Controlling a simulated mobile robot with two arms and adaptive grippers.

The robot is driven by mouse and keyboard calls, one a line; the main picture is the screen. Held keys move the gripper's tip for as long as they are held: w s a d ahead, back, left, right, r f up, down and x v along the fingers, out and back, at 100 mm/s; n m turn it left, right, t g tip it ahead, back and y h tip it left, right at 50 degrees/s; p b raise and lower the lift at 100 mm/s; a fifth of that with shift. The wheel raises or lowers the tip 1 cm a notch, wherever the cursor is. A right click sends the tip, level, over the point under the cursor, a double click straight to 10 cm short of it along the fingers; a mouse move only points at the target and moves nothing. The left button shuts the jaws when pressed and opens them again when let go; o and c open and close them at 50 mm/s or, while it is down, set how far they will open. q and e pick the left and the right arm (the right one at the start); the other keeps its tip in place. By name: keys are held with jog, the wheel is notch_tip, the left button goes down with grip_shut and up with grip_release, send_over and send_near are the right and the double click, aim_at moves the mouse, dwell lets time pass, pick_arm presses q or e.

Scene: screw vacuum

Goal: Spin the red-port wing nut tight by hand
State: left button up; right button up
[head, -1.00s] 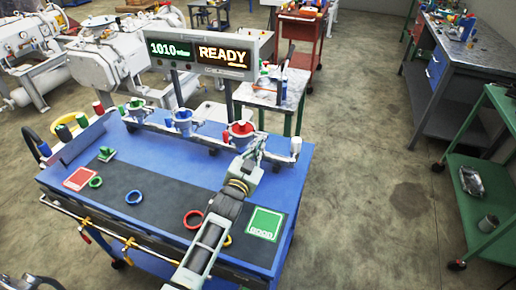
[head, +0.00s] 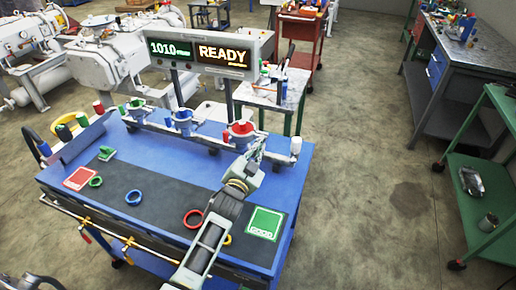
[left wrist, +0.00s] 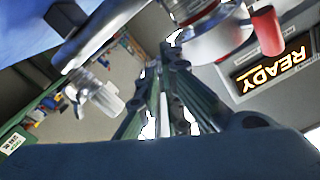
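The red port (head: 241,128) stands on the pipe manifold on the blue bench, with a red top. In the left wrist view its silver flange and red part (left wrist: 267,30) show at the upper right. The wing nut on its clamp is too small to make out in the head view. My left gripper (head: 258,148) is just right of and in front of the red port, its fingers pointing toward the clamp. In the left wrist view its fingers (left wrist: 174,55) run close together at the tips, beside the flange; whether they pinch the nut is unclear.
A blue port (head: 182,118) and a green port (head: 136,108) stand left on the manifold, and a white-capped end (head: 296,145) right. Coloured rings, including a red ring (head: 193,218), lie on the dark mat. A display (head: 222,53) reading 1010 and READY stands behind.

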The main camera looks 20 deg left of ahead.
pick_arm(q)
jog(key=o, duration=0.3)
jog(key=shift+o, duration=0.2)
jog(key=s, duration=1.2)
jog(key=shift+a, duration=0.2)
